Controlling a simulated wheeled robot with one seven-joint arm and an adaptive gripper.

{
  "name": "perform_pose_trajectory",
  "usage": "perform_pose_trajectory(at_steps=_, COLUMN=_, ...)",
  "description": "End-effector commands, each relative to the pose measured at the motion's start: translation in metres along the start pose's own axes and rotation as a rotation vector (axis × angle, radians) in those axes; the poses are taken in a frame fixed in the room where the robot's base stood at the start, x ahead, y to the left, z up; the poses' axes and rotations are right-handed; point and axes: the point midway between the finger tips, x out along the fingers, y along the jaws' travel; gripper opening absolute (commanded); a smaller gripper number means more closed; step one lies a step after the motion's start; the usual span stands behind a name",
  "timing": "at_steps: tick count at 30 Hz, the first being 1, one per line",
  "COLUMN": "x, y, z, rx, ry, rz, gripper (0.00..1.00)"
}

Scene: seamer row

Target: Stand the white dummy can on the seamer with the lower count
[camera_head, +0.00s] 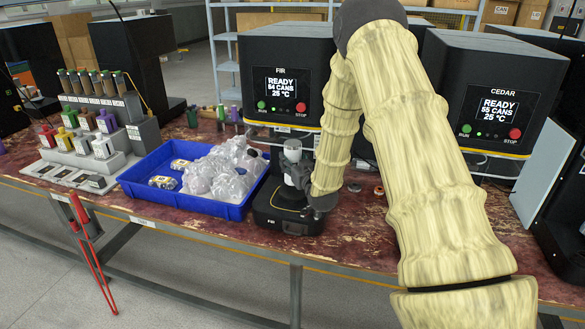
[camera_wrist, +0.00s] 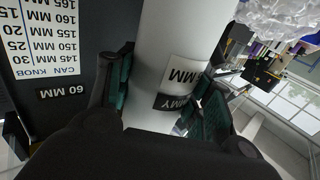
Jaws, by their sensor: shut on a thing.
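The white dummy can (camera_wrist: 185,40) is between the green-padded fingers of my gripper (camera_wrist: 165,90) in the wrist view, with a partly hidden "MM" and "DUMMY" label. In the head view the can (camera_head: 292,152) shows small above the black base marked FIR (camera_head: 285,222). Whether its bottom touches the base is hidden. The CEDAR seamer (camera_head: 495,65) at right reads READY, 55 CANS, 25 °C. My arm covers part of the space between them.
A blue tray (camera_head: 150,196) with clear bagged items stands left of the FIR base. A rack of coloured blocks (camera_head: 95,130) is further left. The wrist view shows a can-knob chart (camera_wrist: 45,38) close beside the can. Small round parts lie on the bench (camera_head: 345,245).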

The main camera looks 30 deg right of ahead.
Motion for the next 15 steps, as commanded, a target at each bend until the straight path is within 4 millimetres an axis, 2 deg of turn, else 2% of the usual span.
perform_pose_trajectory(at_steps=10, x=0.000, y=0.000, z=0.028, rx=0.000, ry=-0.002, rz=0.000, gripper=0.22)
perform_pose_trajectory(at_steps=15, x=0.000, y=0.000, z=0.033, rx=0.000, ry=0.001, rz=0.000, gripper=0.22)
